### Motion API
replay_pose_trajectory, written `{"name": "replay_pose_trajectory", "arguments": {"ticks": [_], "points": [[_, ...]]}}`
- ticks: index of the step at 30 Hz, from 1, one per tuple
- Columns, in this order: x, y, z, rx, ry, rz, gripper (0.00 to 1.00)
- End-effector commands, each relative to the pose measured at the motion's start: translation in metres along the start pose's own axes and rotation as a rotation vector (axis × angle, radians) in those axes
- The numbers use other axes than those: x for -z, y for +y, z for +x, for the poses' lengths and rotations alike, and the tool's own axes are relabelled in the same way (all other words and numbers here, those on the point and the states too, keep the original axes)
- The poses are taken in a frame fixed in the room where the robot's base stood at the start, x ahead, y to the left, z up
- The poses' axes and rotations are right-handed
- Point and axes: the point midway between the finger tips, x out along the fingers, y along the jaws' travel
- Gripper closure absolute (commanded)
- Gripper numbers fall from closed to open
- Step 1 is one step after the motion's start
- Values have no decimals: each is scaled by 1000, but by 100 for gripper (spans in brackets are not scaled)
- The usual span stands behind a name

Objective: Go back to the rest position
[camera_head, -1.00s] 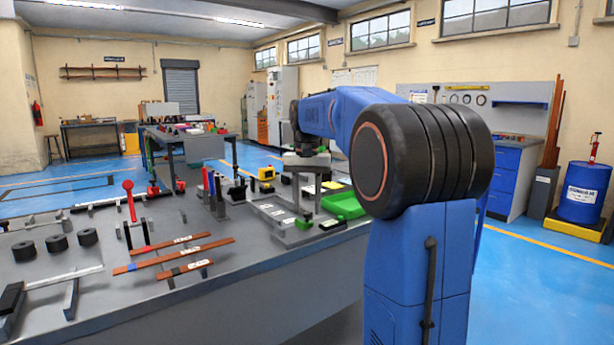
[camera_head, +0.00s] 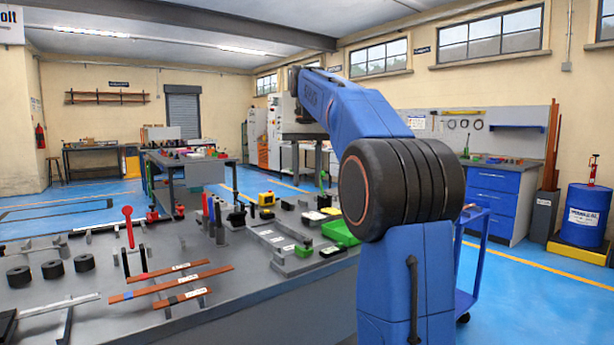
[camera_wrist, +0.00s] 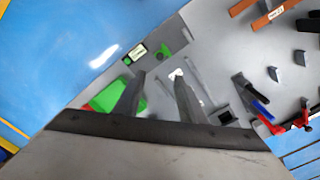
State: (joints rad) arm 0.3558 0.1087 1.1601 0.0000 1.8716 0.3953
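My gripper (camera_head: 307,163) hangs from the end of my raised blue arm, above the far right part of the grey workbench (camera_head: 250,292) in the head view. In the wrist view my gripper (camera_wrist: 159,78) shows two dark fingers standing apart. Only the bench top shows between them, so it is open and empty. A green tray (camera_head: 340,232) is on the bench below and to the right of the gripper; it also shows partly behind the left finger in the wrist view (camera_wrist: 104,98).
Copper bars (camera_head: 170,283), black rings (camera_head: 52,269) and a red-handled tool (camera_head: 129,227) stand on the bench at left. A yellow box (camera_head: 266,198) is near its back. A blue cart (camera_head: 470,262) stands partly hidden behind my arm. Blue floor is free at right.

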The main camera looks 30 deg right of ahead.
Motion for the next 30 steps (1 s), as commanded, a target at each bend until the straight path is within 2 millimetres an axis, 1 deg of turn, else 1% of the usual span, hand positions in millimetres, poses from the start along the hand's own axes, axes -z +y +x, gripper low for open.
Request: {"name": "replay_pose_trajectory", "arguments": {"ticks": [17,20,23,26,30], "points": [[0,0,-2,0,0,0,63],[-4,0,-1,1,3,-7,63],[-16,-2,3,7,16,-30,63],[-38,-5,12,15,36,-74,63],[-76,-7,31,30,73,-147,63]]}}
